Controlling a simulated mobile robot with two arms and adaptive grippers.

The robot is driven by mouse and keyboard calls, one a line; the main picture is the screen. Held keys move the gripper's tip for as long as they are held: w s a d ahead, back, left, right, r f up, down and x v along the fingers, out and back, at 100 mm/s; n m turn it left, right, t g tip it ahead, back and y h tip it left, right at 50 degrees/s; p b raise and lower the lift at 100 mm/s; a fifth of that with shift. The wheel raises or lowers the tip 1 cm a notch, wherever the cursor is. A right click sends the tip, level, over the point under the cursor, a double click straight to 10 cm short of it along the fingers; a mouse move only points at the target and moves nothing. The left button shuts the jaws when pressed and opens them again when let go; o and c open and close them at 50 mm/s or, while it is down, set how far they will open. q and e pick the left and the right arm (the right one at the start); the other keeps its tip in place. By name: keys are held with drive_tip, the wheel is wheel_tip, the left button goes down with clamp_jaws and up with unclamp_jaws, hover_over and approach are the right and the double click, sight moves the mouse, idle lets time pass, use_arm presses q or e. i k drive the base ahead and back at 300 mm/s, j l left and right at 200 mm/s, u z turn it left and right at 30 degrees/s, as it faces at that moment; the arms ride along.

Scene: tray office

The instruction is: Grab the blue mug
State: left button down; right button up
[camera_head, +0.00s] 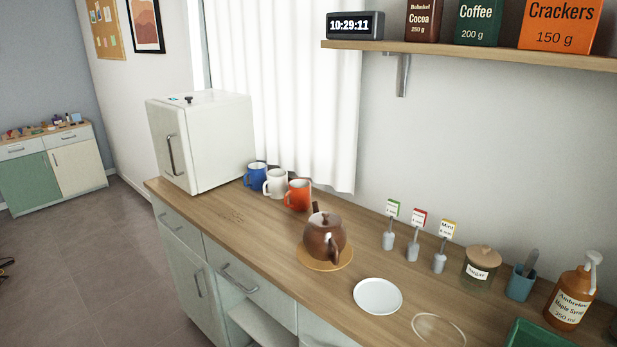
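The blue mug (256,176) stands upright on the wooden counter, beside the white mini fridge. It is the leftmost of a row of three mugs. A white mug (276,183) stands close on its right and overlaps it slightly in the picture. An orange mug (298,195) stands right of the white one. Neither of my grippers shows in the head view.
The white fridge (205,140) stands left of the mugs at the counter's end. A brown teapot (324,238) on a round board, a white plate (378,296) and small tag holders stand to the right. The counter (235,215) in front of the mugs is clear.

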sight(257, 171)
drive_tip(key=i+j+z, duration=0.15)
drive_tip(key=j+z, duration=0.15)
drive_tip(key=i+j+z, duration=0.25)
drive_tip(key=j+z, duration=0.3)
drive_tip(key=j, duration=0.15)
drive_tip(key=j+z, duration=0.3)
drive_tip(key=i+j, duration=0.05)
drive_tip(key=j, duration=0.05)
